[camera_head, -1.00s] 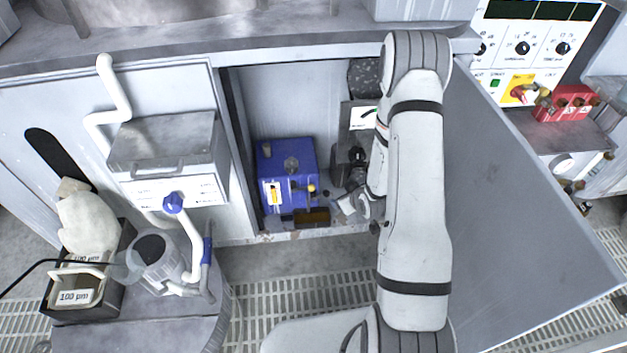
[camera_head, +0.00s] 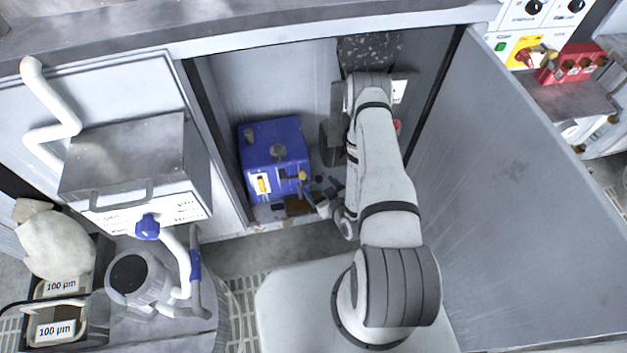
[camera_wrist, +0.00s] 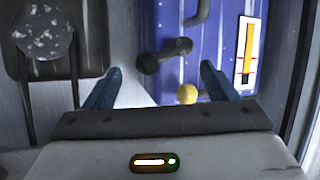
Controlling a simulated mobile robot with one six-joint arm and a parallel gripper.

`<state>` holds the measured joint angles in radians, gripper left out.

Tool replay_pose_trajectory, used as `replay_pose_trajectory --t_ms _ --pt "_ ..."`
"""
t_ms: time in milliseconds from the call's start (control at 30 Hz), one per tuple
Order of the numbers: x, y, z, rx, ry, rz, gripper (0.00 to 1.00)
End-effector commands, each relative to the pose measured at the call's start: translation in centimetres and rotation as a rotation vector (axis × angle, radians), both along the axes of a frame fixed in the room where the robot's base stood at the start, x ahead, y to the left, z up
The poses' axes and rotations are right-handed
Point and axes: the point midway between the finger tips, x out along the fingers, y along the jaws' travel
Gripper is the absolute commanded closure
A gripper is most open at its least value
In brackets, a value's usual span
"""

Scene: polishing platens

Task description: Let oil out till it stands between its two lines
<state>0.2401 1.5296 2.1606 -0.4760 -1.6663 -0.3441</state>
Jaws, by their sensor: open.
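The blue oil tank (camera_head: 275,150) stands inside the open cabinet. Its sight gauge (camera_head: 262,184) is a white strip on the front; in the wrist view the gauge (camera_wrist: 245,52) shows an amber column. A dark fitting with a round end (camera_wrist: 163,55) lies beyond my fingertips. My gripper (camera_wrist: 160,80) is open and empty, with the knob in view between its fingers.
The cabinet door (camera_head: 510,190) stands open on the right. A dark unit with a round speckled top (camera_wrist: 43,32) is beside the tank. A grey box (camera_head: 125,160) with white pipes hangs at left, above a drum and containers labelled 100 µm.

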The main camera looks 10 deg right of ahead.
Motion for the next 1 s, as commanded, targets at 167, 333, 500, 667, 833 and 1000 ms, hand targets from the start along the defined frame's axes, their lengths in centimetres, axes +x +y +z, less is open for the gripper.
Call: replay_pose_trajectory --t_ms 167,333,500,667,833,1000 --pt "2.5 1.1 -1.2 0.0 -0.001 0.011 0.21" --pt "3.8 1.6 -1.7 0.0 0.001 0.014 0.21" --pt "4.0 1.8 -1.7 0.0 0.001 0.014 0.21" --pt "4.0 1.8 -1.7 0.0 0.001 0.015 0.23" --pt "4.0 1.8 -1.7 0.0 0.001 0.015 0.37" --pt "4.0 1.8 -1.7 0.0 0.002 0.014 0.51"
